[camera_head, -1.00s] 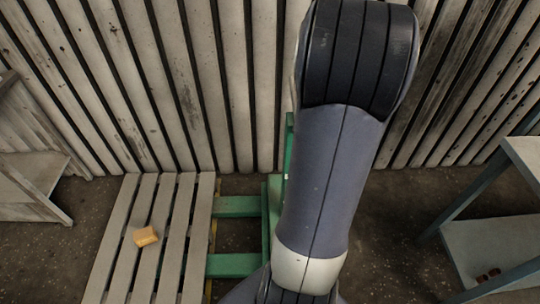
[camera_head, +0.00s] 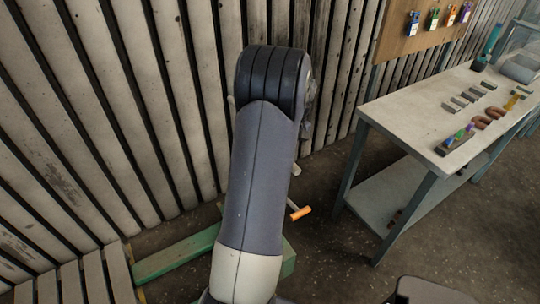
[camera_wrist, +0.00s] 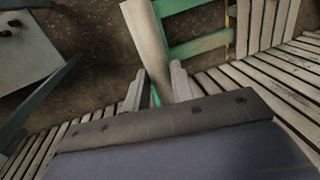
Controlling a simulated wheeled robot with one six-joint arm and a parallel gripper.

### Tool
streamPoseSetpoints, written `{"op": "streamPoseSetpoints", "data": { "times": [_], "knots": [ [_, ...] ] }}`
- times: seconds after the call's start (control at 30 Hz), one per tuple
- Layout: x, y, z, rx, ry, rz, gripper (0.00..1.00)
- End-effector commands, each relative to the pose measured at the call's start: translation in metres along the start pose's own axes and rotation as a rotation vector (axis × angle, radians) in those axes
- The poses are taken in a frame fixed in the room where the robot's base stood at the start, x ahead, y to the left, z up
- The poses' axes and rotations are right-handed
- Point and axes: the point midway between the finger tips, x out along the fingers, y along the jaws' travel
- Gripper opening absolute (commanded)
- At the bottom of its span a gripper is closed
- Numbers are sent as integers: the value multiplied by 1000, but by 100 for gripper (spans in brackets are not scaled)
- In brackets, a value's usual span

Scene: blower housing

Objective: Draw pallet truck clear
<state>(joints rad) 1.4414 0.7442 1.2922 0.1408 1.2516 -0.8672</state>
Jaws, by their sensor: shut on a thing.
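The green pallet truck (camera_head: 180,258) shows low in the head view, partly hidden behind my arm. An orange grip (camera_head: 301,213) on a thin pale rod sticks out to the right of the arm. In the wrist view, the truck's green bars (camera_wrist: 200,46) run toward the slatted pallet (camera_wrist: 262,30). My gripper (camera_wrist: 156,88) has its two fingers on either side of a pale bar (camera_wrist: 148,38), which looks like the truck's handle, and is shut on it. The pallet (camera_head: 95,280) stands at the lower left.
A workbench (camera_head: 410,125) with a lower shelf stands at the right, tools and parts on its top. A slatted wall (camera_head: 140,110) closes off the back. Bare dark floor (camera_head: 340,262) lies between my arm and the bench.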

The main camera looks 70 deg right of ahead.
Motion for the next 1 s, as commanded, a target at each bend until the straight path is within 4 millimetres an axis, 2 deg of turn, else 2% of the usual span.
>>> {"op": "streamPoseSetpoints", "data": {
  "times": [0.2,0.53,0.57,0.6,0.8,1.0],
  "knots": [
    [-2,12,-1,0,1,-2,0],
    [-2,12,-1,-1,1,-1,0],
    [-2,12,-1,-1,1,-1,24],
    [-3,12,-1,-1,1,-1,27],
    [-3,12,-1,0,1,-1,44],
    [-3,12,-1,0,1,-1,44]
  ]
}}
